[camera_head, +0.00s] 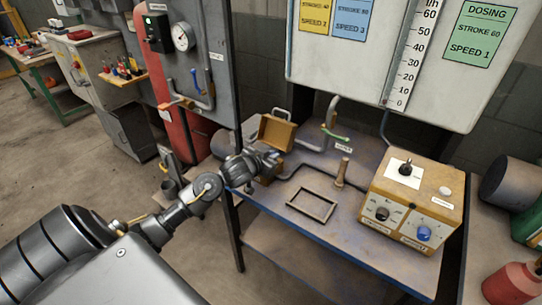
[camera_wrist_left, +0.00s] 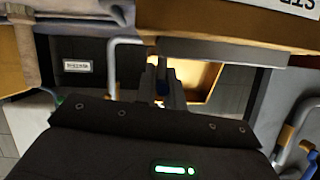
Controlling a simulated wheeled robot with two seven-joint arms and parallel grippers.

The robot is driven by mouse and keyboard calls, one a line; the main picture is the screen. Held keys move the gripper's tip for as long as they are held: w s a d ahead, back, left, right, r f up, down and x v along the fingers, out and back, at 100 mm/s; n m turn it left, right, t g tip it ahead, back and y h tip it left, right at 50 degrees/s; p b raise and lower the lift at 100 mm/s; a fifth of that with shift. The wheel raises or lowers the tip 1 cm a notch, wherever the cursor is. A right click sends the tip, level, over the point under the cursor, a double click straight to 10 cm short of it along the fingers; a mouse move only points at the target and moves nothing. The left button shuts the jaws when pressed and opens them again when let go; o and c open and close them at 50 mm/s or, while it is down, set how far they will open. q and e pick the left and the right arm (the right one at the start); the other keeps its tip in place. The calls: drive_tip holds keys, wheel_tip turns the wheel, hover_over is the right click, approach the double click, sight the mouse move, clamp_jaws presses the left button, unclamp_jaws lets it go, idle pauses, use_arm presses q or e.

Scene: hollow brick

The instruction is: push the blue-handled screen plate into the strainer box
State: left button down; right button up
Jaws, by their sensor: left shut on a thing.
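The strainer box (camera_head: 277,133) is a tan, open-topped box with a raised handle at the back left of the blue-grey bench in the head view. My left gripper (camera_head: 274,160) is at its near side, low beside it. In the left wrist view the gripper (camera_wrist_left: 161,88) is shut on a small dark blue piece (camera_wrist_left: 162,74), which looks like the handle of the screen plate. The tan box opening (camera_wrist_left: 200,80) shows behind the fingers. The plate itself is mostly hidden, and I cannot tell how far it is inside the box. My right gripper is not in view.
The bench (camera_head: 285,232) carries an empty rectangular frame (camera_head: 312,204), an upright wooden peg (camera_head: 342,171) and a yellow control box (camera_head: 411,201) at right. A bent pipe with a green lever (camera_head: 334,136) stands behind. The bench front is clear.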

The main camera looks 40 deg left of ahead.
use_arm(q)
drive_tip(key=shift+f+b, duration=0.35)
drive_tip(key=shift+f, duration=0.5)
drive_tip(key=c, duration=1.4)
unclamp_jaws()
drive_tip(key=a+v, duration=0.1)
drive_tip(key=v, duration=0.9)
drive_tip(key=shift+s+d+r+p, duration=0.25)
drive_tip(key=shift+s+d+p, duration=0.1)
drive_tip(key=shift+d, duration=0.15)
